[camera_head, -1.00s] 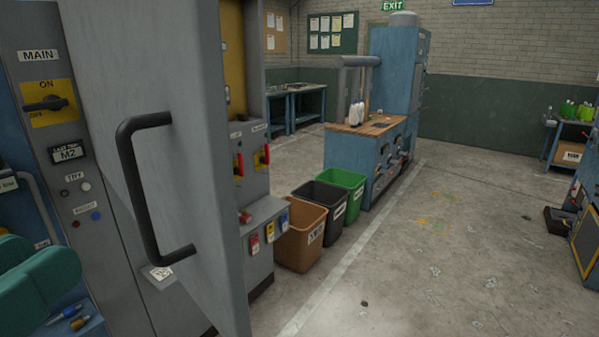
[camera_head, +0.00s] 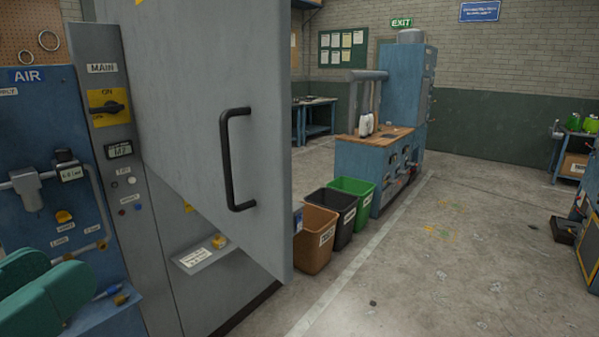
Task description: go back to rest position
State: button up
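My gripper is not visible in the head view. Part of my own arm, dark green and rounded, shows at the lower left corner. A grey cabinet door (camera_head: 200,80) stands open close in front of me, with a black bar handle (camera_head: 228,160). Nothing is seen holding the handle.
A blue AIR panel (camera_head: 35,120) with pipes stands at the left. Brown (camera_head: 316,238), black (camera_head: 334,213) and green (camera_head: 354,194) bins stand beyond the door. A blue workbench (camera_head: 365,163) is behind them.

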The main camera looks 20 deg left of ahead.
jog(key=w+d+f+n+g+h, duration=0.1)
jog(key=w+d+f+g, duration=0.1)
jog(key=w+d+f, duration=0.5)
jog(key=w+d+f+g+h, duration=0.1)
jog(key=w+d+f+g, duration=0.1)
jog(key=w+f, duration=0.6)
jog(key=w+d+f+g+h, duration=0.2)
jog(key=d+f+g, duration=0.3)
jog(key=d+f, duration=1.2)
jog(key=s+d+f+m+g, duration=0.1)
jog(key=s+d+f+g, duration=0.25)
jog(key=d+f, duration=0.45)
jog(key=s+d+f+g, duration=0.2)
jog(key=s+d+f, duration=0.3)
jog(key=d+f, duration=0.2)
jog(key=s+d+f+g+y, duration=0.1)
jog(key=s+d+f, duration=0.2)
jog(key=s, duration=0.3)
jog(key=s+d+f+m+g+y, duration=0.1)
jog(key=s+d+f, duration=0.2)
jog(key=s, duration=0.4)
jog(key=shift+s+d+f+m, duration=0.2)
jog(key=shift+d+f+m, duration=0.15)
jog(key=shift+d, duration=0.4)
